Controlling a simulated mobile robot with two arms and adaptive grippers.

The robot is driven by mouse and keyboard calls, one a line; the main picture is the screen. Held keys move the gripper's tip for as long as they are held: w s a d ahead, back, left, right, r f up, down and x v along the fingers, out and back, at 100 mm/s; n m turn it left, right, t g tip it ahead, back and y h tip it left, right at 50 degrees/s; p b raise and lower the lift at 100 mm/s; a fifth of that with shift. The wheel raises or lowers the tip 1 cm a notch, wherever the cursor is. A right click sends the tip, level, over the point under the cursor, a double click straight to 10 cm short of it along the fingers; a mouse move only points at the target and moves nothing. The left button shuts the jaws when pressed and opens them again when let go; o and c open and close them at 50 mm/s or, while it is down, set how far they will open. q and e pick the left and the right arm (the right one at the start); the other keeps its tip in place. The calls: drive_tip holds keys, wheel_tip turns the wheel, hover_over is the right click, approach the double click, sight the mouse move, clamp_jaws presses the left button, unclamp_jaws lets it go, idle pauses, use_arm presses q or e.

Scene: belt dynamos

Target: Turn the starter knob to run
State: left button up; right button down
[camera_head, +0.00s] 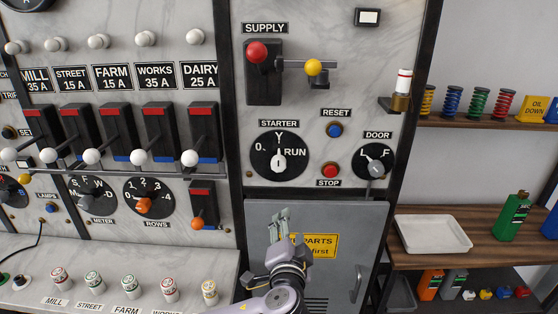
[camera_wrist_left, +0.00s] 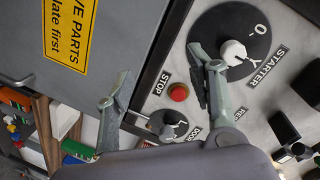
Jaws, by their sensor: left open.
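The starter knob (camera_head: 279,161) is a white pointer knob on a round black dial (camera_head: 262,170) marked 0, Y and RUN, under the STARTER label. Its pointer appears turned up towards Y. The knob also shows in the left wrist view (camera_wrist_left: 232,50), at the upper right. My left gripper (camera_head: 280,222) is open and empty below the dial, in front of the grey cabinet door. In the left wrist view its fingers (camera_wrist_left: 160,80) are spread apart, and one overlaps the dial's edge without visibly holding the knob. My right gripper is not in view.
The red STOP button (camera_head: 331,170), blue RESET button (camera_head: 334,130) and DOOR dial (camera_head: 374,161) sit right of the starter. A SUPPLY lever with a red knob (camera_head: 257,52) is above. Breaker levers (camera_head: 137,157) stand out at left. A white tray (camera_head: 433,234) is on the right shelf.

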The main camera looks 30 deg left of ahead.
use_arm(q)
drive_tip(key=n+t+y, duration=0.1)
drive_tip(key=n, duration=0.1)
approach(278, 166)
drive_tip(key=v, duration=0.6)
drive_tip(key=shift+y, duration=0.3)
drive_tip(key=x, duration=0.5)
drive_tip(key=b+x, duration=0.1)
drive_tip(key=x, duration=1)
drive_tip(key=shift+w+d+f, duration=0.1)
drive_tip(key=shift+w+f, duration=0.05)
drive_tip(key=shift+w, duration=0.25)
drive_tip(key=shift+w+a+f, duration=0.1)
drive_tip(key=shift+w+a, duration=0.1)
drive_tip(key=shift+w, duration=0.1)
drive_tip(key=c, duration=1.2)
